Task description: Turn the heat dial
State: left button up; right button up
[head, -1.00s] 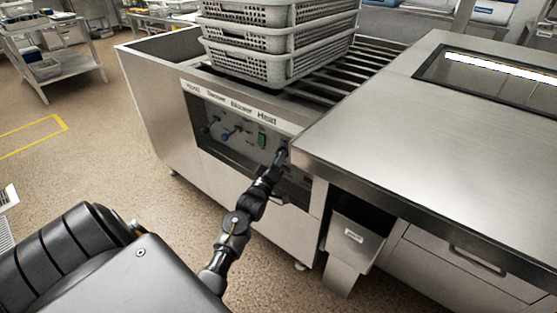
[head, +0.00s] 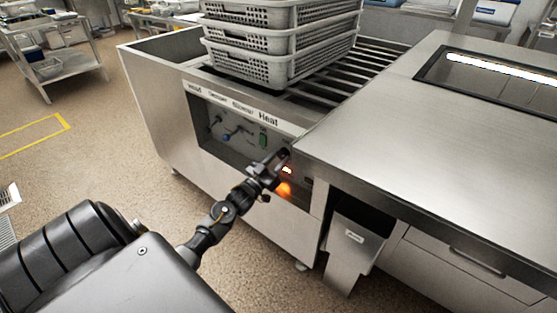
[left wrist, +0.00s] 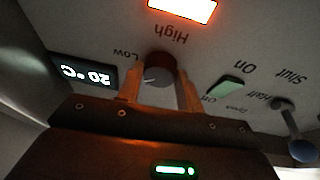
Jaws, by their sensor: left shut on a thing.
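The heat dial (left wrist: 160,68) is a round dark knob with a pale pointer mark, between the "Low" and "High" labels on the panel. In the left wrist view it sits between the two fingers of my left gripper (left wrist: 159,92), which is shut on it. The head view shows my left gripper (head: 280,160) at the right part of the control panel, under the "Heat" label; there it hides the dial. A display (left wrist: 83,75) beside the dial reads 20 °C. An orange indicator light (left wrist: 183,8) glows near the "High" label. My right gripper is not in view.
A green switch (left wrist: 226,88) and a blue-grey lever (left wrist: 299,140) are close to the gripper on the panel. Stacked grey perforated baskets (head: 275,70) stand on rollers above. A steel counter (head: 430,130) juts out at the right. The floor at left is open.

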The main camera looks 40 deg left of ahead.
pick_arm(q)
jog(key=m+h, duration=0.1)
jog(key=m, duration=0.2)
jog(key=shift+a+m+g, duration=0.1)
jog(key=shift+m+g, duration=0.2)
jog(key=shift+m, duration=0.1)
jog(key=shift+r+m+g+h+p, duration=0.1)
jog(key=shift+m+g+h+p, duration=0.3)
jog(key=shift+m, duration=0.9)
jog(key=shift+m+h+p, duration=0.15)
jog(key=shift+m+h, duration=0.55)
jog(key=shift+m, duration=0.6)
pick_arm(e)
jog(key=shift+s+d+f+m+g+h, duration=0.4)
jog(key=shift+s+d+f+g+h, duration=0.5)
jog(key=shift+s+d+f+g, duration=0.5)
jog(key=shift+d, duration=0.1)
pick_arm(q)
jog(key=o, duration=1)
jog(key=shift+s+a, duration=0.1)
jog(key=p+v, duration=0.1)
jog(key=v, duration=0.9)
jog(key=shift+s, duration=0.25)
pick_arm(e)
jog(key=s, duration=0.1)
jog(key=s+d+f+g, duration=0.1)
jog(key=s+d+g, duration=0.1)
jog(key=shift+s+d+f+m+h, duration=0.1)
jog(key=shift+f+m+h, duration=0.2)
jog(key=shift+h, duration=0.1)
